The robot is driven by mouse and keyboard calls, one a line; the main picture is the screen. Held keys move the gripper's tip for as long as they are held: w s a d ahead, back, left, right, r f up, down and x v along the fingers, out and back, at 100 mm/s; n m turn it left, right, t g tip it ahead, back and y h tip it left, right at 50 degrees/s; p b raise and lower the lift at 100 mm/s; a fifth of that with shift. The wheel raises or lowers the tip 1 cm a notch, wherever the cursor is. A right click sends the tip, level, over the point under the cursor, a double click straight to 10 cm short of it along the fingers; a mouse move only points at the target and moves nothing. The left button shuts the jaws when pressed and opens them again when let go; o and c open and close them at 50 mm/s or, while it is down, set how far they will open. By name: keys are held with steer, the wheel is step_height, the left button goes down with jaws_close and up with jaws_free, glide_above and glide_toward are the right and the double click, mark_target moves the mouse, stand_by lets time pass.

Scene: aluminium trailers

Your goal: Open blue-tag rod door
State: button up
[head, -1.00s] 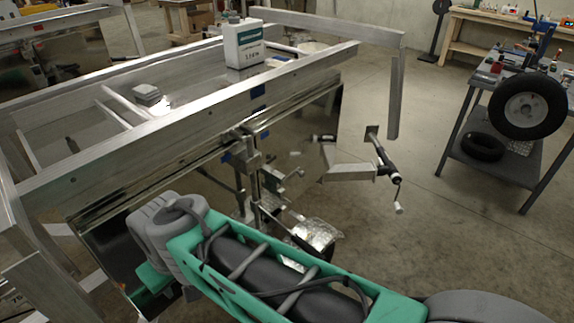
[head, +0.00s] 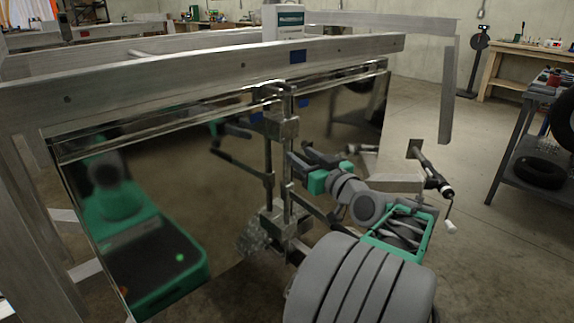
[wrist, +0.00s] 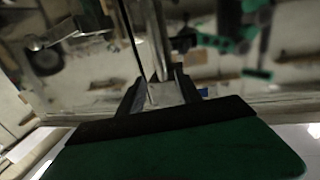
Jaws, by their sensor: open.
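The trailer's rear has two mirror-like door panels, a left one (head: 150,190) and a right one (head: 345,125). Upright lock rods (head: 268,165) stand where they meet, with metal brackets above and below. A blue tag (head: 297,56) is on the top rail above the rods, and a smaller blue patch shows lower on the right panel. My gripper (head: 299,156) is open and just right of the rods; whether it touches them I cannot tell. In the wrist view its spread fingers (wrist: 158,88) point toward the blurred door, with a pale upright bar between them.
A crank jack (head: 430,175) on the trailer frame stands close right of my arm. A grey workbench (head: 515,150) with tyres is at the far right. Open floor lies between the jack and the bench.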

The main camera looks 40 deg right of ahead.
mark_target(289, 147)
steer(key=w, duration=0.4)
steer(key=w+d, duration=0.1)
steer(key=w, duration=0.2)
steer(key=shift+w+r, duration=0.1)
jaws_close()
stand_by(1.1)
